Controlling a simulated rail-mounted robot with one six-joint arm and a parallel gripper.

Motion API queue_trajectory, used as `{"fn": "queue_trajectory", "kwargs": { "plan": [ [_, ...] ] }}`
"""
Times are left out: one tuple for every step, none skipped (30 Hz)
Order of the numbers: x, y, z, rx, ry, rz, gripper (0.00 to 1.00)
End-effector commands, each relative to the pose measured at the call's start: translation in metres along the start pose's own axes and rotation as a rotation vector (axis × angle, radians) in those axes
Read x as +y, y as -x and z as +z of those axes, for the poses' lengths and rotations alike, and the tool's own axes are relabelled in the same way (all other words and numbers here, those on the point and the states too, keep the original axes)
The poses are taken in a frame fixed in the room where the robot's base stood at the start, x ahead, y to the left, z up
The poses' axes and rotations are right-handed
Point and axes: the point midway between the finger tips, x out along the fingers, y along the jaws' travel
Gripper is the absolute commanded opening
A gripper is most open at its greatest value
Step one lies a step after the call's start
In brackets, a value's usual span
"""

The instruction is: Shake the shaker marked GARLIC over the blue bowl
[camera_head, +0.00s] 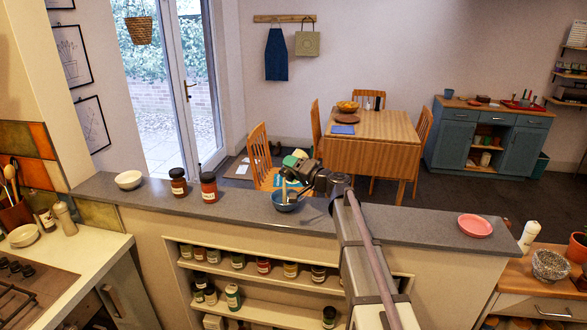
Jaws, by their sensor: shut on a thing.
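The blue bowl (284,204) stands on the grey counter top (243,204), near its middle. My gripper (296,170) is above the bowl, shut on a shaker (291,161) with white and green parts. The shaker looks tilted, and a pale streak shows between it and the bowl. Its label cannot be read, so I cannot tell whether it says GARLIC. The gripper's fingers hide part of the shaker.
On the counter are a white bowl (129,180), two dark-lidded jars (179,188) (209,188) left of the blue bowl, and a pink plate (474,225) at right. Shelves (262,312) below hold several jars. The counter right of my arm is mostly clear.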

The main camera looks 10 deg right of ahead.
Motion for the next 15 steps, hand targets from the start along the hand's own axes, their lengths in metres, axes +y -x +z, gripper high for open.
{"fn": "queue_trajectory", "kwargs": {
  "plan": [
    [0.015, 0.0, 0.009, 0.0, 0.0, 0.0, 0.29],
    [0.016, 0.0, 0.01, 0.0, 0.0, 0.0, 0.29],
    [0.016, 0.0, 0.009, 0.0, 0.0, 0.0, 0.29],
    [0.014, 0.0, 0.008, 0.0, 0.0, 0.0, 0.29],
    [0.013, 0.0, 0.007, 0.0, 0.0, 0.0, 0.29],
    [0.01, 0.0, 0.006, 0.0, 0.0, 0.0, 0.29],
    [0.007, 0.0, 0.004, 0.0, 0.0, 0.0, 0.29],
    [0.003, 0.0, 0.002, 0.0, 0.0, 0.0, 0.29],
    [-0.004, 0.0, -0.002, 0.0, 0.0, 0.0, 0.29],
    [-0.009, 0.0, -0.005, 0.0, 0.0, 0.0, 0.29],
    [-0.013, 0.0, -0.008, 0.0, 0.0, 0.0, 0.29],
    [-0.016, 0.0, -0.009, 0.0, 0.0, 0.0, 0.29],
    [-0.017, 0.0, -0.01, 0.0, 0.0, 0.0, 0.29],
    [-0.016, 0.0, -0.009, 0.0, 0.0, 0.0, 0.29],
    [-0.013, 0.0, -0.008, 0.0, 0.0, 0.0, 0.29]
  ]
}}
